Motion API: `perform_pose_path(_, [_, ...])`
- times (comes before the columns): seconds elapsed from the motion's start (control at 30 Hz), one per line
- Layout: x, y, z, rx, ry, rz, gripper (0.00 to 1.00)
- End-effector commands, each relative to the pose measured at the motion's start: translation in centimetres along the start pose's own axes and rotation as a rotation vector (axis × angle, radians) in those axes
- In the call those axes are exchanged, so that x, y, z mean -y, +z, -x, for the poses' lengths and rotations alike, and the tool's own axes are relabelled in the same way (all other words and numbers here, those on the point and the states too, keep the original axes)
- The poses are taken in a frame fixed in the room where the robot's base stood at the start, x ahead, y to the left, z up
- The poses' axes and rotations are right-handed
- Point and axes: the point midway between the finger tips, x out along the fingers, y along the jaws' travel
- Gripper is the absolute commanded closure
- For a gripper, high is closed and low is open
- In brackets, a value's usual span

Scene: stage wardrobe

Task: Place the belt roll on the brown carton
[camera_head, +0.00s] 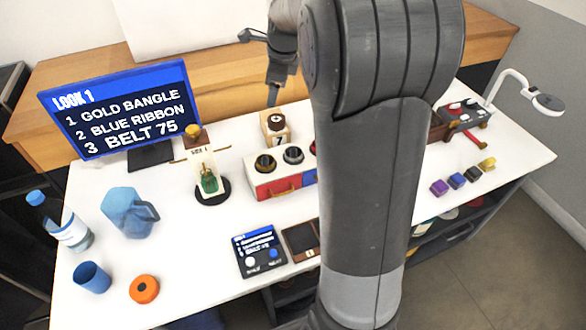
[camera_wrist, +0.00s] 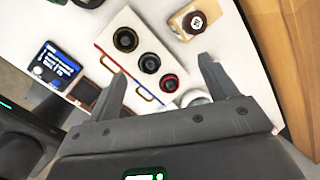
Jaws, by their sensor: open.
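Three dark round rolls, with gold (camera_head: 265,163), silver (camera_head: 293,154) and red (camera_wrist: 168,83) rims, sit on a low box (camera_head: 262,185) with white, red and blue parts. I cannot tell which is the belt roll. A light brown carton (camera_head: 276,138), with a label reading 7, stands just behind; a dark round piece (camera_wrist: 195,22) is on top. My gripper (camera_wrist: 163,78) is open and empty, its fingers pointing toward the rolls and carton. In the head view it (camera_head: 272,96) is partly hidden by my arm, above the carton's back side.
A screen (camera_head: 125,110) lists belt 75 third. A jug (camera_head: 130,213), bottle (camera_head: 62,225), blue cup (camera_head: 92,277) and orange ring (camera_head: 144,289) stand left. A stand (camera_head: 212,192), control panel (camera_head: 259,251) and brown tray (camera_head: 301,241) surround the box. Small coloured blocks (camera_head: 457,180) lie right.

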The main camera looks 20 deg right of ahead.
Motion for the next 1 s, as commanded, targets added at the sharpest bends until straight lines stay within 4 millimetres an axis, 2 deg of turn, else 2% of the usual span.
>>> perform_pose_path(0.03, [-1.6, 0.1, 1.8, 0.007, -0.010, 0.099, 0.21])
perform_pose_path(0.2, [-6.9, 0.2, 6.1, 0.011, -0.037, 0.470, 0.21])
perform_pose_path(0.5, [-17.0, -1.1, 11.2, -0.025, -0.087, 1.135, 0.21])
perform_pose_path(0.7, [-23.6, -2.9, 12.6, -0.083, -0.112, 1.573, 0.21])
perform_pose_path(0.8, [-26.3, -3.9, 12.8, -0.118, -0.116, 1.759, 0.21])
perform_pose_path(0.9, [-28.2, -4.6, 12.7, -0.146, -0.116, 1.901, 0.21])
perform_pose_path(1.0, [-29.4, -5.1, 12.6, -0.166, -0.112, 1.992, 0.21])
